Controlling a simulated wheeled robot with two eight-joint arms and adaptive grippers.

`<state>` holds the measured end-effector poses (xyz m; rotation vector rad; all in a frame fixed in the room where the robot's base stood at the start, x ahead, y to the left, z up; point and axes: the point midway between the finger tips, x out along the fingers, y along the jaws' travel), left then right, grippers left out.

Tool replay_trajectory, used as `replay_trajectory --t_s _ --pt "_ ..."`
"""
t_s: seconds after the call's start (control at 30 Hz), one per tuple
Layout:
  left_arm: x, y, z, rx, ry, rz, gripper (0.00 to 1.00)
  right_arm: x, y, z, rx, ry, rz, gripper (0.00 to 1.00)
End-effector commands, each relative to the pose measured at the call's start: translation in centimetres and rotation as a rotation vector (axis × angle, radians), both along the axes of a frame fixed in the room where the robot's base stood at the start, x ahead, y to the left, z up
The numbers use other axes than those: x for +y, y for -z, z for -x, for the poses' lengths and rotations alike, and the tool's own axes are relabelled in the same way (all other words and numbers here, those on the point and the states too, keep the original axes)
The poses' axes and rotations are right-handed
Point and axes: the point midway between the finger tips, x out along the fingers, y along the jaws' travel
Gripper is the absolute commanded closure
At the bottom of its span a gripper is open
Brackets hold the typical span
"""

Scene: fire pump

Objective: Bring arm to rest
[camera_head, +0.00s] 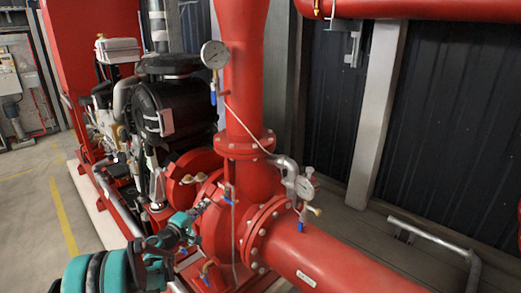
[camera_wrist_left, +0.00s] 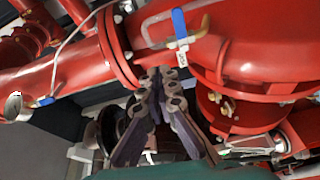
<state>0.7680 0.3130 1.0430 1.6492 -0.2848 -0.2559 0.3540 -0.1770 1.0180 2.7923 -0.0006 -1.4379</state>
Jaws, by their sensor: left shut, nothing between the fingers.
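My left arm (camera_head: 115,268), teal and dark grey, comes in from the lower left in the head view. My left gripper (camera_head: 204,206) is near the red pump body (camera_head: 220,233), in front of it. In the left wrist view the dark fingers of the left gripper (camera_wrist_left: 158,76) are together at the tips, with nothing between them. A blue valve handle (camera_wrist_left: 180,24) with a small white tag is just beyond the fingertips; they look apart from it, though the depth is hard to judge. My right gripper is not in view.
A vertical red pipe (camera_head: 241,70) and a large horizontal red pipe (camera_head: 340,266) bound the space. A black engine part (camera_head: 175,110) stands behind. Open floor (camera_head: 35,210) lies to the left.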

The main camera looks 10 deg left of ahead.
Motion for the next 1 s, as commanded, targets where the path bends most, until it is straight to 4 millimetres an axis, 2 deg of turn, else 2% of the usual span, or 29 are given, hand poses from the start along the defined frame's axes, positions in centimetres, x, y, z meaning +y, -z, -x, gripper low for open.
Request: replay_trajectory --t_s 0.17,0.27,0.4,0.5,0.6,0.73,0.9,1.0 --pt "-5.5 -2.7 3.0 0.077 0.079 -0.164 1.00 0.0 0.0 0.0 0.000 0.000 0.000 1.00" --pt "-9.0 -3.9 6.3 0.137 0.136 -0.302 1.00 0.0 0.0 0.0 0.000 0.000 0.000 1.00" --pt "-13.0 -4.6 11.9 0.218 0.213 -0.498 1.00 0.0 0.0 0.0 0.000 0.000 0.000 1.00" --pt "-15.0 -4.5 16.5 0.272 0.263 -0.638 1.00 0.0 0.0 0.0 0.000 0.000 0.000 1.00" --pt "-16.3 -3.9 21.3 0.323 0.308 -0.781 1.00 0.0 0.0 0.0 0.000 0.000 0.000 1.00" --pt "-16.8 -2.5 27.7 0.386 0.358 -0.969 1.00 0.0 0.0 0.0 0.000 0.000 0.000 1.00" --pt "-15.8 -0.1 35.2 0.457 0.405 -1.205 1.00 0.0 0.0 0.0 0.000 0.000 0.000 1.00" --pt "-14.9 1.2 38.4 0.486 0.419 -1.316 1.00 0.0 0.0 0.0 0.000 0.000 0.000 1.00"
